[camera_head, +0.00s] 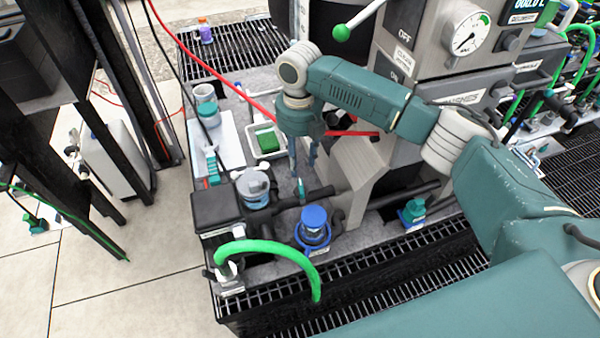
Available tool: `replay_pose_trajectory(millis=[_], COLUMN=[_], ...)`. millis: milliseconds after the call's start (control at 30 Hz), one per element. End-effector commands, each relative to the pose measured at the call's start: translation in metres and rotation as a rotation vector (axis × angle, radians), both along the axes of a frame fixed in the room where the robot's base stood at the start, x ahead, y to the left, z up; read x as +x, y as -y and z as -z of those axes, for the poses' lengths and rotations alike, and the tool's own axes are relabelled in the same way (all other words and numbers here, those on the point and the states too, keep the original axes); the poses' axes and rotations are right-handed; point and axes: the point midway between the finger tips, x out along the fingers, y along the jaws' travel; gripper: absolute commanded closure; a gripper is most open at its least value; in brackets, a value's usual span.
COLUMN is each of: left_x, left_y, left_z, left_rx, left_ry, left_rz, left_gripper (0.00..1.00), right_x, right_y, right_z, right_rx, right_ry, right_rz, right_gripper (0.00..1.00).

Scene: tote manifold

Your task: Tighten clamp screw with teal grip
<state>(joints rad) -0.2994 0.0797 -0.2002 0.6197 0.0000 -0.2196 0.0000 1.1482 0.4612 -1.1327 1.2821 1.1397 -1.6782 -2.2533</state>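My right gripper (303,170) points down over the bench in the head view, at the end of my teal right arm. Its two thin fingers stand apart with a gap between them. A small teal grip (302,187) shows just below the fingertips, beside a dark pipe; it looks like the clamp screw's grip. I cannot tell whether a finger touches it. The clamp itself is small and partly hidden by the gripper and the pipe. Another teal-handled piece (211,163) lies on a white board at the left. My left gripper is not in view.
A blue-capped jar (313,226) and a clear lidded cup (254,187) stand close to the gripper. A green hose (265,247) arches in front. A grey machine with a gauge (467,36) rises behind my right arm. A green-filled tray (266,139) sits behind.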

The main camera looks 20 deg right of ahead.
Motion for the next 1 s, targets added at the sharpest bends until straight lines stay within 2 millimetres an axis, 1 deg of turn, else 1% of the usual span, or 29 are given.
replay_pose_trajectory(millis=[167,400,500,600,767,1000], left_x=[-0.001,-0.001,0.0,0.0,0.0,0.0], left_y=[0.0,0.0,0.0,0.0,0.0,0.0], left_z=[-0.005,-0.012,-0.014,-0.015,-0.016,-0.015], left_rx=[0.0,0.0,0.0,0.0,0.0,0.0], left_ry=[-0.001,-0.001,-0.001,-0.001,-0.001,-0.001], left_rz=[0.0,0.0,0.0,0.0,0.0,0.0], left_gripper=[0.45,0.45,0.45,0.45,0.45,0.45], right_x=[-0.002,-0.002,-0.002,-0.001,-0.002,-0.001], right_y=[0.0,0.0,0.0,0.0,0.0,0.0], right_z=[0.024,0.07,0.085,0.096,0.105,0.106], right_rx=[-0.002,-0.001,-0.001,0.0,-0.001,-0.001], right_ry=[-0.005,-0.004,-0.004,-0.003,-0.002,-0.002], right_rz=[0.0,0.001,0.001,0.002,-0.001,0.0], right_gripper=[0.61,0.61,0.61,0.61,0.61,0.61])
